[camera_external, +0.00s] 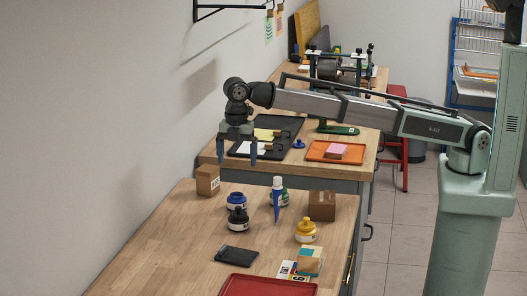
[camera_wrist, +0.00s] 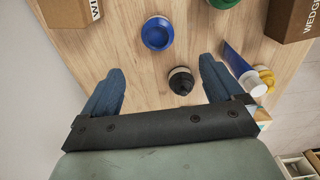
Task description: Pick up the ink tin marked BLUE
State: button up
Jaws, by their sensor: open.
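The blue-lidded ink tin (camera_external: 236,202) stands upright on the near wooden bench, just behind the black-capped tin (camera_external: 237,219). In the wrist view the blue tin (camera_wrist: 157,33) lies ahead of my fingers, and the black-capped one (camera_wrist: 181,80) is between them, nearer the right finger. I cannot read a BLUE marking. A yellow-topped tin (camera_external: 306,231) and a green tin (camera_external: 284,197) stand to the right, the green one partly hidden by a blue tube (camera_external: 277,203). My gripper (camera_external: 237,160) points down, open and empty, above the bench and clear of the tins.
Small cardboard boxes (camera_external: 207,180) (camera_external: 321,206) flank the tins. A dark flat item (camera_external: 236,254), a small box (camera_external: 310,259) and a red tray (camera_external: 232,289) lie nearer the front. The bench's left part is bare, beside the wall. Trays lie on the farther bench.

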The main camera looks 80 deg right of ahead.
send_over(237, 195)
jog(key=s+a, duration=0.1)
jog(key=a, duration=0.1)
notch_tip(237, 195, down, 8)
jog(key=shift+s+a+r, duration=0.1)
jog(key=shift+a+f, duration=0.2)
jog(key=shift+f, duration=2.75)
jog(key=shift+c, duration=0.2)
jog(key=c, duration=1.4)
